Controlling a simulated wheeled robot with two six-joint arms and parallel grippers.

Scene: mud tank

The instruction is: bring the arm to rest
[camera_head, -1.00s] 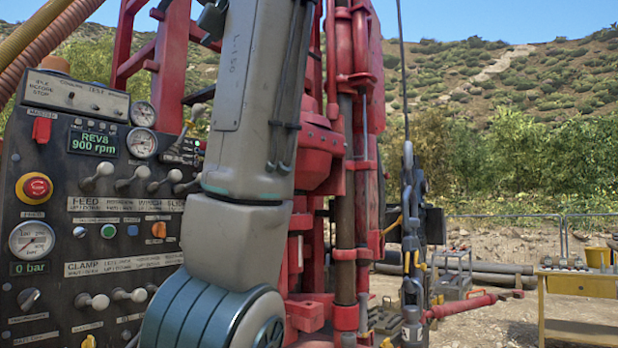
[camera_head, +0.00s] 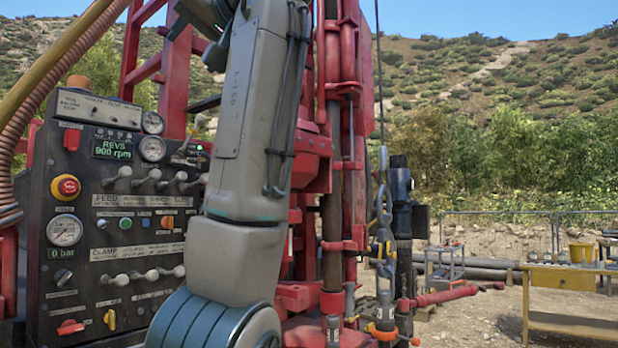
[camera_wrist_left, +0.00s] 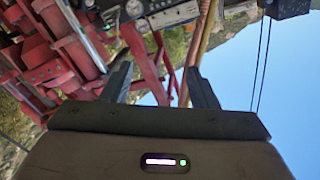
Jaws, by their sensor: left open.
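My left arm (camera_head: 245,130) rises through the middle of the head view, in front of the red drill rig. Its upper end is near the top edge, and its gripper does not show clearly there. In the left wrist view my left gripper (camera_wrist_left: 158,75) has its two dark fingers spread apart, with nothing between them. Beyond the fingers are red rig parts and open sky. My right gripper is in neither view.
The control panel (camera_head: 100,220), with levers, knobs and gauges, stands left of my arm and is partly covered by it. The red rig mast (camera_head: 345,150) rises just behind the arm. A hose (camera_head: 45,80) curves at upper left. A yellow table (camera_head: 560,278) stands at far right on open ground.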

